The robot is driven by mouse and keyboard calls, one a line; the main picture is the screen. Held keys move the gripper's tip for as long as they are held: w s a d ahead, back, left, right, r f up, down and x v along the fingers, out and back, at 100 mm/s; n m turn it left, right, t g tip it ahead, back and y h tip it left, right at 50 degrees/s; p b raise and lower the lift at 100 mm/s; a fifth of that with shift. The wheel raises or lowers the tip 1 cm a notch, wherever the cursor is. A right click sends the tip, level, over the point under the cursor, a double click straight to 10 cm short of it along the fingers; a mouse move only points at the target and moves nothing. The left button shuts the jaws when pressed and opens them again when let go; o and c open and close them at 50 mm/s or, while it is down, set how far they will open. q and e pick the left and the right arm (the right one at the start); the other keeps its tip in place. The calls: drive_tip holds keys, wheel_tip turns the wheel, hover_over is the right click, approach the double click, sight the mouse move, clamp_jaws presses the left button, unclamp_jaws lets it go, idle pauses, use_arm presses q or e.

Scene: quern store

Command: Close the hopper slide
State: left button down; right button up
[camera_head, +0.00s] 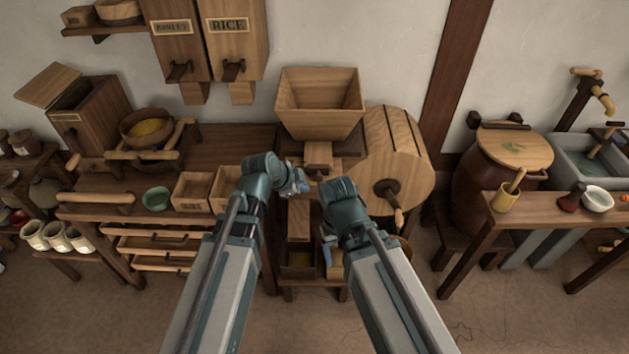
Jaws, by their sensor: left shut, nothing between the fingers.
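The wooden hopper (320,122) stands at the centre, wide at the top and narrowing downward. Below its front is a small light wooden block (318,154), which looks like the slide; how far it sticks out is hard to tell. My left gripper (303,184) is shut and empty, just below and left of this block. I cannot tell whether it touches anything there. My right gripper (328,252) is lower, in front of the mill's lower part, pointing down. Its fingers are mostly hidden by its own wrist, so its opening is unclear.
The round wooden drum (400,155) with a crank is close on the right. Two open wooden boxes (190,190) and a green bowl (156,198) stand on the left bench. Barley and rice bins (232,45) hang above. A lidded barrel (490,170) stands farther right.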

sight(317, 174)
use_arm(q)
drive_tip(key=shift+f, duration=0.15)
drive_tip(key=w+d+f+b, duration=0.1)
drive_tip(key=w+f+b, duration=0.1)
drive_tip(key=w+d+f+b, duration=0.1)
drive_tip(key=w+f+b, duration=0.2)
drive_tip(key=w+d+f+b, duration=0.1)
drive_tip(key=w+f+b, duration=0.1)
drive_tip(key=w, duration=0.1)
drive_tip(key=shift+w+d+f+b, duration=0.15)
drive_tip(key=shift+d+f+b, duration=0.15)
drive_tip(key=shift+b, duration=0.05)
drive_tip(key=shift+w, duration=0.25)
drive_tip(key=w, duration=0.3)
drive_tip(key=shift+w, duration=0.25)
drive_tip(key=shift+r, duration=0.1)
drive_tip(key=shift+s, duration=0.15)
